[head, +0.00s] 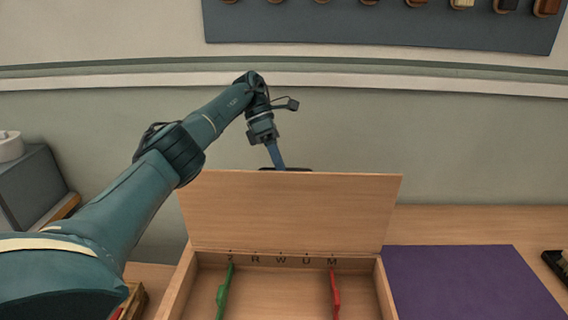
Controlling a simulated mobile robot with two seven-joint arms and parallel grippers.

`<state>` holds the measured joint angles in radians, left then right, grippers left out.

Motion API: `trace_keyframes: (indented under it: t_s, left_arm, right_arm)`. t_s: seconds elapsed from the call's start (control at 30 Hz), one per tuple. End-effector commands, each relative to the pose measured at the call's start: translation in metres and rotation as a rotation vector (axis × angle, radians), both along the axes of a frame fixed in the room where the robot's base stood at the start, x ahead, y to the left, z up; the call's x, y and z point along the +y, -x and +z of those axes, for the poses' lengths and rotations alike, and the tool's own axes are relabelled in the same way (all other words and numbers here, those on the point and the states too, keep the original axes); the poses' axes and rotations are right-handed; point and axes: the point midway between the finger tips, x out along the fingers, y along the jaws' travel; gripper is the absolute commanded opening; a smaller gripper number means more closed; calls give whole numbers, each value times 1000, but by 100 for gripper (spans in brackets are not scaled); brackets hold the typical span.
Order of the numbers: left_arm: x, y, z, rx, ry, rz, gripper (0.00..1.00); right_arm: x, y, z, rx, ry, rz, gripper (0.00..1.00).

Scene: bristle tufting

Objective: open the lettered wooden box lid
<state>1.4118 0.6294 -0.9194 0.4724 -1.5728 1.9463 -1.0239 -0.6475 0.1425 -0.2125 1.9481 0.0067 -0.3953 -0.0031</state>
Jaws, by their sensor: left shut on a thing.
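The wooden box (181,285) stands on the table at the bottom centre. Its lid (290,211) is raised to a steep angle behind the box, so the inside shows. Letters (280,260) run along the inner back of the box; R, W, U and M are legible and the leftmost is partly covered. A green item (225,290) and a red item (334,292) lie inside. My left gripper (277,158) is at the lid's top edge, shut on the dark lid handle (298,169), which is mostly hidden behind the lid. My right gripper is not in view.
A purple mat (458,283) lies right of the box, with a dark object (556,264) beyond it. A grey case (29,187) stands at the left. A rack board (380,25) with several brushes hangs on the wall.

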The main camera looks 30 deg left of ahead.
Motion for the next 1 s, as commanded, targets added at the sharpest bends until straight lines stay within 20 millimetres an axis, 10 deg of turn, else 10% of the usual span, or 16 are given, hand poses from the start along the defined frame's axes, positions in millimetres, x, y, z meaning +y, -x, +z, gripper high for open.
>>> trace_keyframes:
  t_s: [0.5,0.77,1.0]
  left_arm:
    - [3,3,-11,23,-5,1,0]
    - [3,2,-8,19,0,2,33]
    - [3,2,-6,15,2,2,34]
  right_arm:
    - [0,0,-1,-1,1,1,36]
    - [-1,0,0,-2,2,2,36]
    - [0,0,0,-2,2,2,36]
